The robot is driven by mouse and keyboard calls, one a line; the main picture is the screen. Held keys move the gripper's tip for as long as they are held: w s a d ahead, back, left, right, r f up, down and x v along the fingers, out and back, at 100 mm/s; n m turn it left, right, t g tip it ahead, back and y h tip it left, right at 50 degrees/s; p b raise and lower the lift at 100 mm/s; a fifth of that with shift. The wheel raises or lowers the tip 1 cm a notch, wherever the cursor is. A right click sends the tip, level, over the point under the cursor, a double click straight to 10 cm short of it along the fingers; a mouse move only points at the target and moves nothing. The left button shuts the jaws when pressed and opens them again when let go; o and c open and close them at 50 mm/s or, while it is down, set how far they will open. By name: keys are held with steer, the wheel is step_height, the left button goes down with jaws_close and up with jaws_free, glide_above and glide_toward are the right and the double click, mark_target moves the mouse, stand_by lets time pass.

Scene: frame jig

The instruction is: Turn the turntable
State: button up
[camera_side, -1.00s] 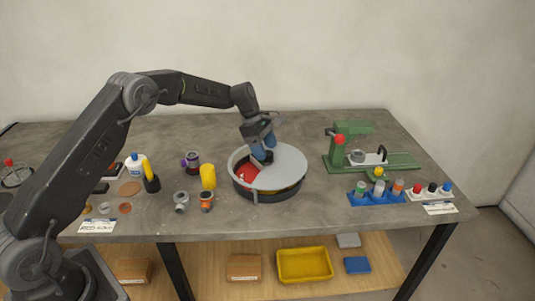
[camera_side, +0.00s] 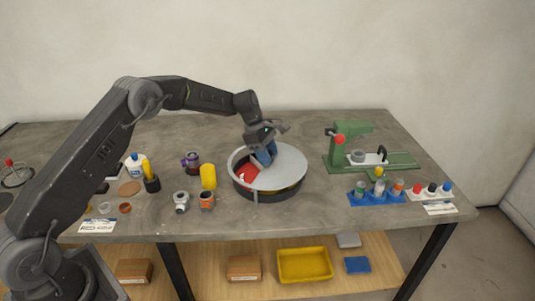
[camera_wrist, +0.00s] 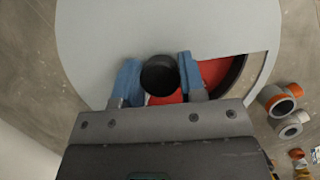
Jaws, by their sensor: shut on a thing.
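The turntable (camera_side: 288,166) is a round drum with a flat grey top and a dark base, standing near the middle of the table. A wedge-shaped opening at its left shows a red section (camera_side: 249,172); it also shows in the wrist view (camera_wrist: 214,72). My gripper (camera_side: 267,160) reaches down at the turntable's centre. In the wrist view, its blue fingers lie on either side of a black round knob (camera_wrist: 159,76) and are shut on it. In the side view the fingers hide the knob.
A yellow cylinder (camera_side: 208,176) and small grey and orange fittings (camera_side: 206,201) stand close to the turntable's left. A green fixture (camera_side: 372,158) and a blue rack (camera_side: 377,196) stand to the right. Bare tabletop lies between the turntable and the fixture.

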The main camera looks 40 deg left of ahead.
jaws_close()
steer(key=shift+n, duration=0.3)
steer(key=n+t, duration=0.1)
steer(key=n, duration=0.1)
steer(key=n+y, duration=0.1)
steer(key=n, duration=0.2)
steer(key=shift+t, duration=0.4)
steer(key=n, duration=0.2)
steer(key=n+t+y, duration=0.1)
steer(key=n, duration=0.1)
steer(key=shift+n+y, duration=0.3)
steer(key=shift+n, duration=0.1)
steer(key=shift+n+y, duration=0.7)
steer(key=shift+n, duration=1.1)
steer(key=o, duration=0.8)
jaws_free()
